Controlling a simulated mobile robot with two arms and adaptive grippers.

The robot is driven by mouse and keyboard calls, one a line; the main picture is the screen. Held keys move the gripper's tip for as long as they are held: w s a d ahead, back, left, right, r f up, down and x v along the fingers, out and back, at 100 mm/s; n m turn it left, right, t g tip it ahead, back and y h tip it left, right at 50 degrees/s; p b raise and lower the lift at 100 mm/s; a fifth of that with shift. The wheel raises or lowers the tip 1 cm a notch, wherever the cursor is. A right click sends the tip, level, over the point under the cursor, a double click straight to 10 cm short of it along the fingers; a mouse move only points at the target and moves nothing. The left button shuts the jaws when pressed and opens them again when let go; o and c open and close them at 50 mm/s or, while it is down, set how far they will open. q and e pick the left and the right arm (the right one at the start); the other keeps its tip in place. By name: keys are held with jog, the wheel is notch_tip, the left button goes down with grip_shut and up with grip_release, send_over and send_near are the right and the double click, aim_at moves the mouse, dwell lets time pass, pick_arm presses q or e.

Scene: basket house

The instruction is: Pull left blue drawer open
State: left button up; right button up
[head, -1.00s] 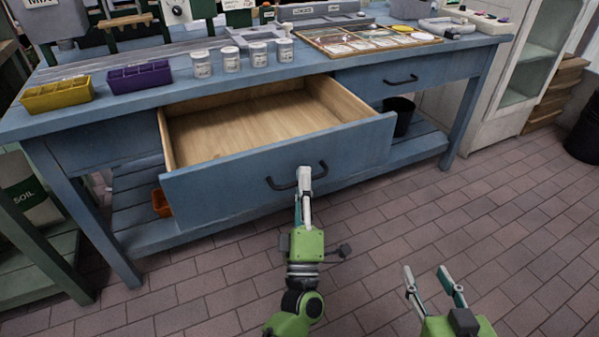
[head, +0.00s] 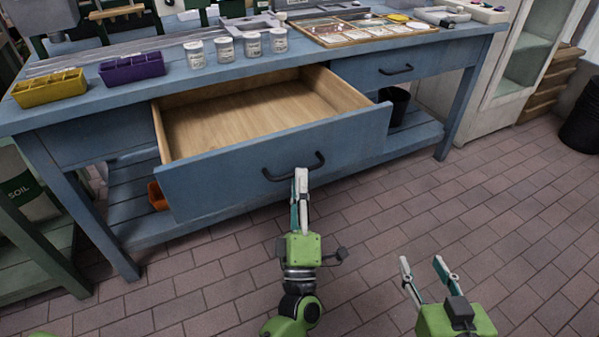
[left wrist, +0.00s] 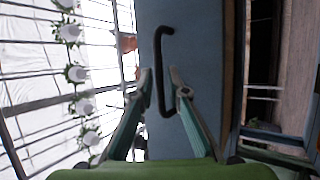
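The left blue drawer (head: 220,182) is pulled well out of the workbench, and its wooden inside is empty. Its dark handle (head: 280,179) is on the drawer front. My left gripper (head: 301,173) is at the handle's lower edge in the head view. In the left wrist view my left gripper (left wrist: 162,76) has its fingers apart, with the handle (left wrist: 157,62) showing between the tips; contact cannot be told. My right gripper (head: 421,264) is open and empty over the floor at the lower right.
The blue workbench (head: 75,113) bears a yellow tray (head: 50,90), a purple tray (head: 132,70), several white jars (head: 225,50) and a sectioned wooden tray (head: 375,37). A closed right drawer (head: 420,65) is beside the open one. The brick floor (head: 480,210) in front is clear.

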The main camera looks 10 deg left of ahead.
pick_arm(q)
jog(key=v, duration=0.9)
jog(key=shift+s+f, duration=0.15)
jog(key=shift+f, duration=0.05)
jog(key=shift+d, duration=0.1)
